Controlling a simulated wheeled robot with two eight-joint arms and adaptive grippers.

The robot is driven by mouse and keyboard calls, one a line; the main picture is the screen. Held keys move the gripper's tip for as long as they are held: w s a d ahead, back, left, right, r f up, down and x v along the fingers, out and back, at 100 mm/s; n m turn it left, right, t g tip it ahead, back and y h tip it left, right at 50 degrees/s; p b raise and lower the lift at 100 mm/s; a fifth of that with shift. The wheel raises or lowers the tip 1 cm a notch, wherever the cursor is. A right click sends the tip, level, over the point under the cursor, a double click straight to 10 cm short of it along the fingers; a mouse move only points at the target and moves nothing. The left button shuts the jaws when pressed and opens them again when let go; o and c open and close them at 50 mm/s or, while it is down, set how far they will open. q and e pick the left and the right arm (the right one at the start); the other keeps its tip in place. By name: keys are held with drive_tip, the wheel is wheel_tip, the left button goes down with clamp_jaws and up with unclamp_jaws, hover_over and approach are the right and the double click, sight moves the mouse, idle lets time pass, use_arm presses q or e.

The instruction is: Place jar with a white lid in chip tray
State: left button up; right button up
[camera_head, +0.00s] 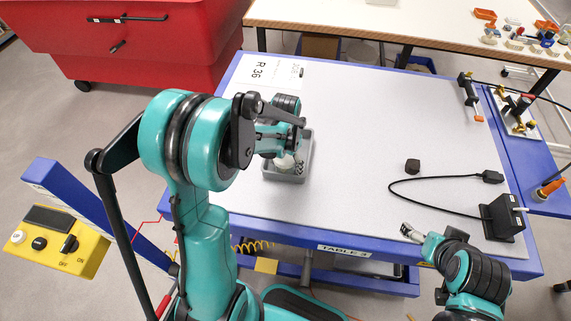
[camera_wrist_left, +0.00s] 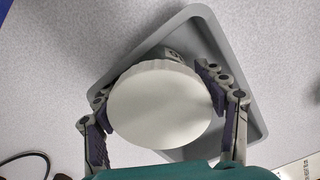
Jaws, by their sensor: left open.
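The jar's round white lid (camera_wrist_left: 160,105) fills the middle of the left wrist view, with a finger of my left gripper (camera_wrist_left: 158,88) on each side. The fingers are open around it; I cannot tell whether either touches. The grey chip tray (camera_wrist_left: 240,72) lies below and around the jar. In the head view the white lid (camera_head: 285,162) shows inside the outline of the tray (camera_head: 288,179), under my left gripper (camera_head: 283,154). My right gripper (camera_head: 411,232) is over the table's front right, apart from the jar.
A small dark lump (camera_head: 412,166) lies at the table's middle right. A black stand (camera_head: 502,218) with a looping cable is at the front right. A paper marked R 36 (camera_head: 268,71) lies at the back left. The table's centre (camera_head: 355,135) is clear.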

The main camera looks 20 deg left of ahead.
use_arm(q)
drive_tip(key=shift+r, duration=0.1)
drive_tip(key=shift+r+p, duration=0.3)
wheel_tip(320, 180, up, 12)
drive_tip(key=p, duration=0.2)
drive_tip(key=shift+f+p, duration=0.25)
drive_tip(key=shift+p, duration=0.15)
drive_tip(key=s+d+r+n+t, duration=0.1)
drive_tip(key=s+d+r+t, duration=0.1)
drive_tip(key=s, duration=0.4)
drive_tip(key=s+d+r+n+t, duration=0.1)
drive_tip(key=s+d+r+t, duration=0.2)
drive_tip(key=s+d+t, duration=0.1)
drive_tip(key=s+t, duration=0.1)
drive_tip(key=s, duration=0.1)
drive_tip(key=shift+s+d, duration=0.2)
drive_tip(key=shift+s, duration=0.2)
wheel_tip(320, 180, down, 9)
drive_tip(key=b, duration=0.8)
drive_tip(key=shift+b, duration=0.4)
drive_tip(key=shift+r, duration=0.1)
